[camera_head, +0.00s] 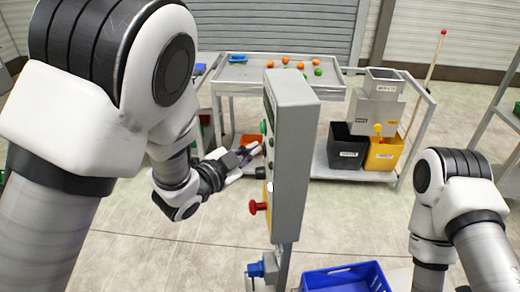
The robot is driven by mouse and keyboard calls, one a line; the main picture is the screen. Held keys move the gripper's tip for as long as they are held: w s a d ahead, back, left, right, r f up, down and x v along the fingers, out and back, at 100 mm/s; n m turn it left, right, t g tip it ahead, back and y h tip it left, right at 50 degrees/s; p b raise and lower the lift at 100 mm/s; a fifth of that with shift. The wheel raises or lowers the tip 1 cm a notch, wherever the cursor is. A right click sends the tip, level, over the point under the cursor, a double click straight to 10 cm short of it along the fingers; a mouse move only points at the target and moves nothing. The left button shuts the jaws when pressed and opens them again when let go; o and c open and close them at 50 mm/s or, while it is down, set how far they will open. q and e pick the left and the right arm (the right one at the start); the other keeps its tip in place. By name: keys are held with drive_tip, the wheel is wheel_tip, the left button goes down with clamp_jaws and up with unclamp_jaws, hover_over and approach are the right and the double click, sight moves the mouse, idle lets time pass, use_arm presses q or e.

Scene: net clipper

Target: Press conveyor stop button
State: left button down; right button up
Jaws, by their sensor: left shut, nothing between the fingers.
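A tall grey control box (294,165) stands upright on a post in the middle of the view, its button face turned to the left and seen nearly edge-on. A red mushroom button (258,207) sticks out low on that face. A green button (263,127) is higher up. My left gripper (248,154) is shut and empty, just left of the box face, above the red button and below the green one. I cannot tell whether its fingertips touch the face. My right arm shows at the right, but its gripper is out of view.
Behind the box stands a grey table (240,75) with orange and green balls. A black bin (346,145) and a yellow bin (383,153) stand on a low shelf. A blue crate (345,278) is at the bottom, right of the post. Open floor lies left of the box.

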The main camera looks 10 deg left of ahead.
use_arm(q)
drive_tip(key=shift+s+d+f, duration=0.1)
drive_tip(key=shift+s+d, duration=0.05)
drive_tip(key=shift+d, duration=0.05)
drive_tip(key=shift+s+a+f+b, duration=0.15)
drive_tip(key=shift+a+b, duration=0.1)
drive_tip(key=shift+a, duration=0.15)
drive_tip(key=shift+s+a+r+b, duration=0.1)
drive_tip(key=shift+s+a+b, duration=0.1)
drive_tip(key=shift+a, duration=0.15)
drive_tip(key=a, duration=0.2)
drive_tip(key=s+a+b, duration=0.1)
drive_tip(key=a, duration=0.2)
drive_tip(key=shift+d, duration=0.1)
drive_tip(key=shift+f, duration=0.1)
